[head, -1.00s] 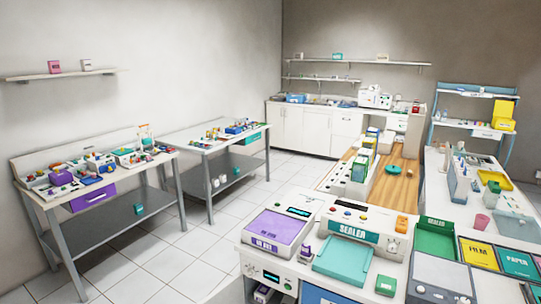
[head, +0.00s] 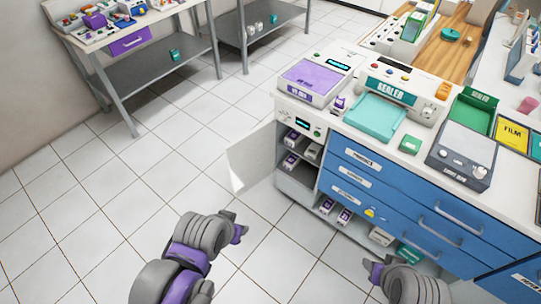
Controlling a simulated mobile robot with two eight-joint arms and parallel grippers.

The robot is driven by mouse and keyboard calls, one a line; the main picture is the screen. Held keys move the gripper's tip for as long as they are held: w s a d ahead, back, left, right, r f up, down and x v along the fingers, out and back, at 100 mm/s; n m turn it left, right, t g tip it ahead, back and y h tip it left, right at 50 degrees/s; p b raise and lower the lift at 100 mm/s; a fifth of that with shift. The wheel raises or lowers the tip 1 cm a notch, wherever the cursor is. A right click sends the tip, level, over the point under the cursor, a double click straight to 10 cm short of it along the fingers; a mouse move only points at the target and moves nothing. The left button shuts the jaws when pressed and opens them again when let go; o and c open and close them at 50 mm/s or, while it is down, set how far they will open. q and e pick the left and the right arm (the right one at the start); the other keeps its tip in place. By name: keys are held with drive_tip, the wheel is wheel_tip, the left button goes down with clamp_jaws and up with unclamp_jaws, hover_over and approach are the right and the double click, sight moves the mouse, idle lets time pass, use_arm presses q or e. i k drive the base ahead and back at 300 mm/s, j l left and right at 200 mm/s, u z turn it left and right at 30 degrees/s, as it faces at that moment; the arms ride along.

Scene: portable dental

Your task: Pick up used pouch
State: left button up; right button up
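I cannot pick out a used pouch for certain in the head view. A small yellow and blue item (head: 373,213) shows low at the blue drawer cabinet, too small to identify. My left gripper (head: 238,226) is over the floor at the lower middle, in front of the open cabinet and apart from it. My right gripper (head: 373,269) is at the bottom edge, in front of the drawers. Neither visibly holds anything; finger gaps are unclear.
The counter bears a purple-lidded device (head: 313,76), a teal-trayed sealer (head: 387,88), a green tray (head: 474,109) and a grey scale-like device (head: 462,157). A white cabinet door (head: 250,160) stands open beside shelves of small boxes. The tiled floor (head: 110,210) at left is clear.

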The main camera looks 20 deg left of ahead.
sight(312, 151)
drive_tip(key=i+j+z, duration=0.1)
drive_tip(key=z, duration=0.25)
drive_tip(key=j+z, duration=0.6)
drive_tip(key=z, duration=0.15)
drive_tip(key=j+z, duration=0.25)
drive_tip(key=j, duration=0.25)
drive_tip(key=k+j+z, duration=0.2)
drive_tip(key=j, duration=0.9)
drive_tip(key=k+j+z, duration=0.1)
drive_tip(key=j, duration=0.4)
drive_tip(key=k+j, duration=0.15)
drive_tip(key=j, duration=0.4)
drive_tip(key=j+z, duration=0.1)
drive_tip(key=j, duration=0.4)
drive_tip(key=k+j, duration=0.25)
drive_tip(key=k, duration=0.3)
